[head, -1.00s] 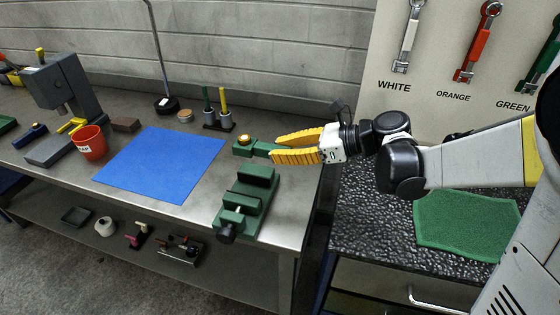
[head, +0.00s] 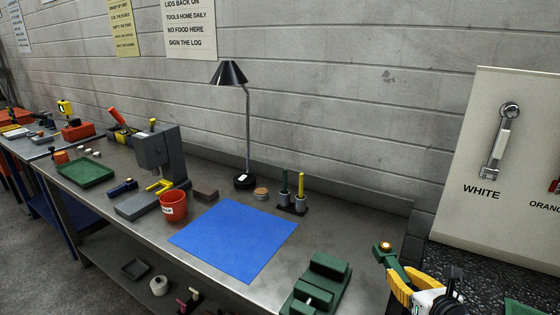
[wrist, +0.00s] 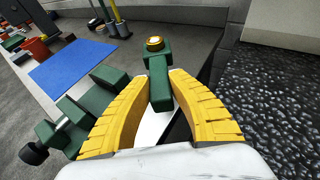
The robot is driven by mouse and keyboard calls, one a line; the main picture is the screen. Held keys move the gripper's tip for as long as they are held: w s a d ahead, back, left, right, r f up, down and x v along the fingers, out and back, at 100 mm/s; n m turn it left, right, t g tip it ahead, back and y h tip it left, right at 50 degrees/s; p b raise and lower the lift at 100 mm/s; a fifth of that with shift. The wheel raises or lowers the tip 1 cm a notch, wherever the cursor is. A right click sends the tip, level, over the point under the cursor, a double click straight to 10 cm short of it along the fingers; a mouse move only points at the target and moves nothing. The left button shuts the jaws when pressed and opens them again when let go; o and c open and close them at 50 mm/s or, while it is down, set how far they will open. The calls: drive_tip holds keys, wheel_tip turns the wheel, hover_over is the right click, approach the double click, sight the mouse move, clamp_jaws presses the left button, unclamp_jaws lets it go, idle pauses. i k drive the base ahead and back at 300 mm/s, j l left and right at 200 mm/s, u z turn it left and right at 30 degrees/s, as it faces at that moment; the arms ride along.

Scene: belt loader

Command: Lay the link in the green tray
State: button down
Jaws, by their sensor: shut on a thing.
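The link (head: 388,258) is a green bar with a round gold-coloured button on its wider far end; it also shows in the wrist view (wrist: 158,68). My gripper (head: 402,284) has yellow ribbed fingers and is shut on the near part of the link. The wrist view shows both fingertips (wrist: 160,86) against its sides. The link is held up, near the right end of the bench. The green tray (head: 85,172) lies far to the left on the bench, beyond the grey press, well away from my gripper. It looks empty.
A green vise (head: 318,285) stands just left of my gripper. A blue mat (head: 235,238), a red cup (head: 173,206), a grey press (head: 158,165), a lamp (head: 243,130) and a tool holder (head: 292,200) are on the bench. A black speckled surface (wrist: 270,100) is on the right.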

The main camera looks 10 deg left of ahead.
sight(82, 172)
drive_tip(key=j, duration=0.8)
drive_tip(key=i+j, duration=0.15)
drive_tip(key=j, duration=1.5)
drive_tip(key=i+j, duration=0.1)
drive_tip(key=j, duration=0.3)
drive_tip(key=i+j, duration=0.15)
drive_tip(key=j, duration=0.25)
drive_tip(key=i+j, duration=0.1)
drive_tip(key=j, duration=0.35)
drive_tip(key=i+j, duration=0.1)
drive_tip(key=j, duration=0.3)
drive_tip(key=i+j, duration=0.15)
drive_tip(key=j, duration=0.25)
drive_tip(key=i+j, duration=0.1)
drive_tip(key=j, duration=0.3)
drive_tip(key=i+j, duration=0.15)
drive_tip(key=j, duration=0.2)
drive_tip(key=i+j, duration=0.1)
drive_tip(key=j, duration=0.25)
drive_tip(key=i+j, duration=0.15)
drive_tip(key=j, duration=0.2)
drive_tip(key=i+j, duration=0.15)
drive_tip(key=j, duration=0.2)
